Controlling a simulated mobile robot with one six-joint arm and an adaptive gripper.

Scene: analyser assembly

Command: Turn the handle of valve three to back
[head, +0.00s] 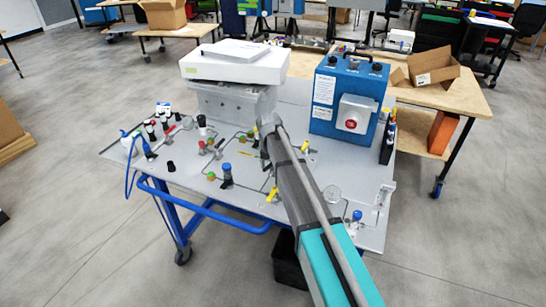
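A grey analyser panel (240,205) lies on a blue wheeled frame. Several small valves with coloured handles stand on it. One yellow handle (271,195) is just left of my arm, another yellow handle (304,147) is just right of it, and a third yellow handle (256,141) is near the arm's far end. No readable label shows which is valve three. My gripper (266,150) is over the middle of the panel, mostly hidden by my own arm; its fingers cannot be made out.
A blue case (324,97) with a red button stands at the panel's back right. A white device (236,66) on a grey block stands at the back. Blue and green knobs (227,170) and black-capped fittings rise left of my arm.

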